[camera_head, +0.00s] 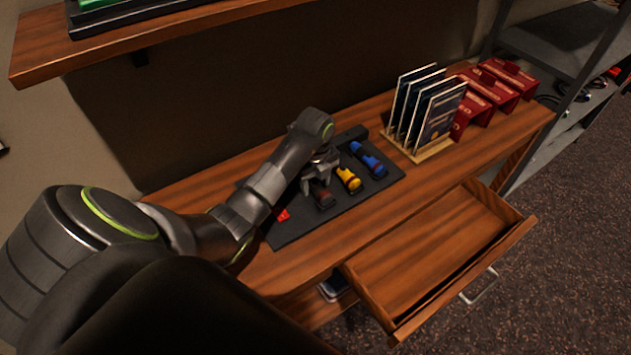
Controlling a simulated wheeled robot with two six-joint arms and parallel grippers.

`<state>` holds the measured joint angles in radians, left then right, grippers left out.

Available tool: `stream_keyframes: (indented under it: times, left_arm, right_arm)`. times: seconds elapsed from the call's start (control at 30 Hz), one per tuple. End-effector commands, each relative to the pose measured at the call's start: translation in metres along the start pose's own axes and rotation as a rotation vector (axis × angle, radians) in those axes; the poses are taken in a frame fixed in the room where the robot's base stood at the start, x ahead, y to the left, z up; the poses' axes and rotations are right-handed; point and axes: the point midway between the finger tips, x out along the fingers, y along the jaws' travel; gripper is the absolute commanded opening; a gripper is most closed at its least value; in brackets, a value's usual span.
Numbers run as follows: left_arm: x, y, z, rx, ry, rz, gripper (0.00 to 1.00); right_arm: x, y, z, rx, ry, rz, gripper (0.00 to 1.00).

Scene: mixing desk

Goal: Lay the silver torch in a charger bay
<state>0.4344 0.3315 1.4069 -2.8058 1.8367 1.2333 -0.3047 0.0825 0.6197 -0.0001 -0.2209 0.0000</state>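A black charger tray (345,207) lies on the wooden desk. A blue torch (368,159) and a yellow torch (349,178) lie side by side in its bays. A dark torch (323,194) lies left of the yellow one, and a small red part (283,214) shows further left. My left gripper (314,181) points down over the tray, close to the dark torch and left of the yellow one. Greyish metal shows at the gripper, but I cannot tell whether it is the silver torch or my own fingers. No silver torch is clearly visible. My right gripper is out of view.
A wooden rack (436,150) with upright cards stands right of the tray, then several red holders (491,90). An open, empty drawer (430,255) juts out in front of the desk. A wooden shelf (185,30) hangs above, and a grey shelving unit (562,60) stands right.

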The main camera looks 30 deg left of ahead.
Motion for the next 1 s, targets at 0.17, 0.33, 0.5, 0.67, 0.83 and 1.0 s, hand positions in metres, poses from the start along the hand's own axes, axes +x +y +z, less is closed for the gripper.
stream_keyframes:
  times: [0.17, 0.33, 0.5, 0.67, 0.83, 1.0]
  left_arm:
    - [0.0, 0.0, 0.0, 0.0, 0.0, 0.0, 0.49]
    - [-0.008, -0.001, 0.001, 0.0, -0.002, -0.003, 0.49]
    - [-0.037, -0.001, 0.001, 0.001, -0.005, -0.006, 0.49]
    - [-0.074, 0.0, 0.0, 0.0, -0.001, -0.001, 0.49]
    - [-0.096, 0.0, 0.0, -0.001, 0.0, 0.0, 0.49]
    - [-0.112, 0.0, 0.0, 0.0, 0.0, 0.0, 0.49]
  right_arm:
    - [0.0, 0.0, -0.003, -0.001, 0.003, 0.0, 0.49]
    - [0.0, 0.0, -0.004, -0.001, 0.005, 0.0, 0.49]
    - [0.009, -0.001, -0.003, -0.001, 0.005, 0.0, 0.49]
    - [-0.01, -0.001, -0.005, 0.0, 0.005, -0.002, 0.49]
    - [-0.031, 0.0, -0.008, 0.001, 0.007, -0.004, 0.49]
    - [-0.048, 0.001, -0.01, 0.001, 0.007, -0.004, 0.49]
